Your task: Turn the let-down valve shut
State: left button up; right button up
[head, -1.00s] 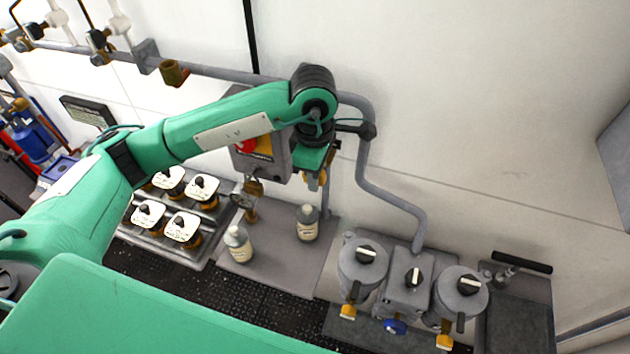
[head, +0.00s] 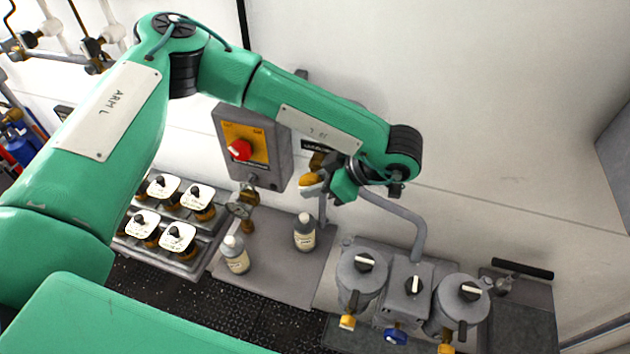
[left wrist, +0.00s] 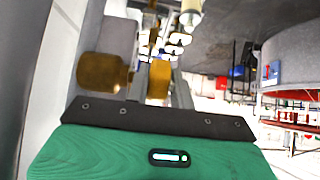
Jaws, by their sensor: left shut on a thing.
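A brass cylinder (left wrist: 104,72) is just left of the fingers. My right gripper is out of view.
A grey switch box with a red knob (head: 239,150) is left of the valve. Two bottles (head: 304,231) stand below on a grey shelf. Grey canisters with black-and-white knobs (head: 364,264) are lower right. White-topped knobs (head: 177,237) are lower left. The wall at right is clear.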

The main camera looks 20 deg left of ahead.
pick_arm(q)
jog(key=shift+d+f+y+b, duration=0.15)
jog(key=shift+y+b, duration=0.25)
jog(key=shift+y, duration=1.6)
jog(key=shift+f, duration=0.1)
jog(key=o, duration=1)
jog(key=shift+b+v, duration=2.7)
jog(key=shift+v, duration=4.25)
jog(key=shift+f, duration=0.2)
